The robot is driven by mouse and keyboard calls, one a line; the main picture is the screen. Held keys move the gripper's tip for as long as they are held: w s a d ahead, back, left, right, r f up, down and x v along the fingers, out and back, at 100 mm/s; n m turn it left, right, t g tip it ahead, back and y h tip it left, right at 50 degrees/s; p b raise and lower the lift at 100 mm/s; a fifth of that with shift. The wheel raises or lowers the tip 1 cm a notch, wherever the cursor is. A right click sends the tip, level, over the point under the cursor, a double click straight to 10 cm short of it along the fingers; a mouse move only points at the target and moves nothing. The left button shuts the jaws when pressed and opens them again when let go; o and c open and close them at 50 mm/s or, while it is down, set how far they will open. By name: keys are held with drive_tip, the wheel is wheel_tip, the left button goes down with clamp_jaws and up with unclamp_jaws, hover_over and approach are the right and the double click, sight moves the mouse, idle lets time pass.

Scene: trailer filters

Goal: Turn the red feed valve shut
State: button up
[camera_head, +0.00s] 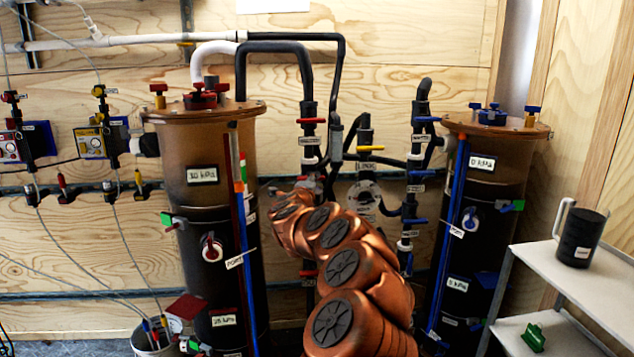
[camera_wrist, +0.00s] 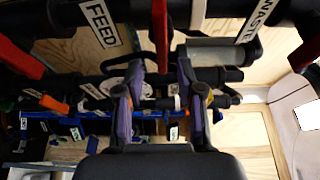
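In the wrist view, a red valve handle (camera_wrist: 160,35) hangs on the dark pipe between a FEED label (camera_wrist: 100,22) and a WASTE label. It is seen almost edge-on. My gripper (camera_wrist: 161,66) is open, with its purple-grey fingers on either side of the handle's near end and a visible gap on both sides. I cannot tell how deep the handle sits between them. In the head view, my copper arm hides the gripper and that handle. Red handles on the middle pipes show above (camera_head: 311,120) and below (camera_head: 308,274) the arm; their labels are too small to read.
Two tall dark tanks, left (camera_head: 205,270) and right (camera_head: 480,230), flank the middle pipes. A shelf cart (camera_head: 570,262) with a black jug (camera_head: 581,237) stands at the right. In the wrist view, more red handles lie at the left (camera_wrist: 18,45) and right (camera_wrist: 306,45).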

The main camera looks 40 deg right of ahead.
drive_tip(key=v, duration=0.7)
drive_tip(key=shift+s+a, duration=0.2)
drive_tip(key=shift+r, duration=0.1)
idle(0.5)
